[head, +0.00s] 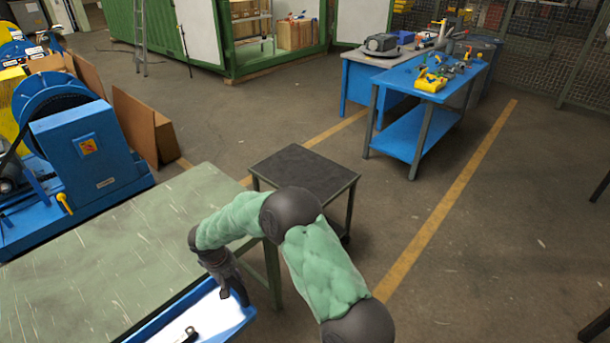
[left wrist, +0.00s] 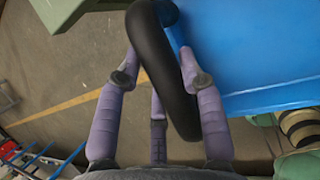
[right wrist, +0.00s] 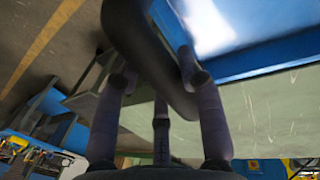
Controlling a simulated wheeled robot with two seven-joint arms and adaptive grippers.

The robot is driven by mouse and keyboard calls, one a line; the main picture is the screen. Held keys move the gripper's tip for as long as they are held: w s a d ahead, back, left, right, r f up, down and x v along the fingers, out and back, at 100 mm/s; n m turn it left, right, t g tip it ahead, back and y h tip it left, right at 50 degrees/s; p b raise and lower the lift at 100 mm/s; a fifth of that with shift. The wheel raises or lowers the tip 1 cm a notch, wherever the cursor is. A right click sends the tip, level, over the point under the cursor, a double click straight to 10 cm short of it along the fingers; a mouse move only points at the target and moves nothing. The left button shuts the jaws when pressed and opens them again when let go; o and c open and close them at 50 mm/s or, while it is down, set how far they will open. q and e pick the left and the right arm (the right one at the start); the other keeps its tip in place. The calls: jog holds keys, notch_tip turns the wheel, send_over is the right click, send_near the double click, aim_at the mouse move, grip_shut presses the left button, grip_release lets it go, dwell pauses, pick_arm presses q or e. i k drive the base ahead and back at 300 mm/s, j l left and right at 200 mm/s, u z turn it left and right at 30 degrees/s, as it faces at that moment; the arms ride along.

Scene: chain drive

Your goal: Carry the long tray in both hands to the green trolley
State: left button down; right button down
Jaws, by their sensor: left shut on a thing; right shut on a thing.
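The long tray (head: 225,318) is blue with a pale inside and shows at the bottom of the head view, partly cut off. A small black and white item (head: 186,335) lies in it. My right gripper (head: 238,291) is at the tray's end; in the right wrist view its fingers close around a black handle (right wrist: 150,55) beside the blue wall (right wrist: 270,60). My left gripper (left wrist: 163,78) shows only in the left wrist view, shut around another black handle (left wrist: 160,70) beside the blue wall (left wrist: 255,50).
A pale green table (head: 130,250) lies beside and beyond the tray; I cannot tell whether the tray touches it. A blue machine (head: 90,150) stands left. A blue workbench (head: 430,75) with tools stands at the back right. The floor (head: 480,250) on the right is open.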

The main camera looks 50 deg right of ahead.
aim_at(332, 191)
jog(key=k+z, duration=0.1)
jog(key=k, duration=0.5)
jog(key=z, duration=1.75)
jog(key=i+j+z, duration=0.1)
jog(key=i, duration=0.3)
jog(key=i+j+z, duration=0.1)
jog(key=i, duration=0.25)
jog(key=i+j, duration=0.15)
jog(key=i, duration=0.2)
jog(key=i+j, duration=0.15)
jog(key=i, duration=0.25)
jog(key=i+j, duration=0.15)
jog(key=i, duration=0.2)
jog(key=i+j, duration=0.1)
jog(key=i, duration=0.85)
jog(key=i+u, duration=0.15)
jog(key=u, duration=0.4)
